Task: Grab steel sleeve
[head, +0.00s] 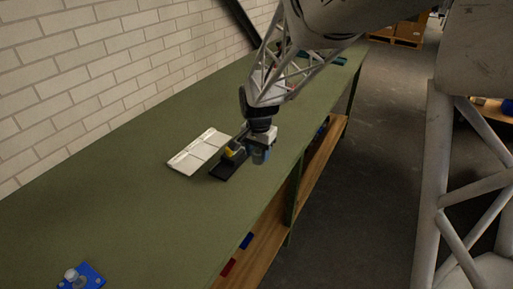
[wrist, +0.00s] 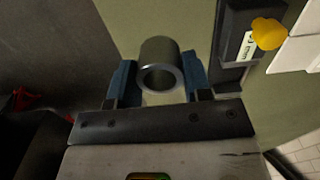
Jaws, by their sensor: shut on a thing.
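The steel sleeve (wrist: 159,63) is a short, shiny grey hollow cylinder, with its open end facing the camera in the wrist view. My gripper (wrist: 157,84) is shut on it, with a blue finger on each side. In the head view my gripper (head: 261,154) is near the right edge of the green workbench, beside a dark fixture. The sleeve is too small and too covered to make out clearly in the head view. I cannot tell how high it is above the bench.
The black fixture (head: 224,171) with a yellow knob (wrist: 268,34) lies close to my gripper. A white sectioned tray (head: 179,163) is left of it. The bench between is clear.

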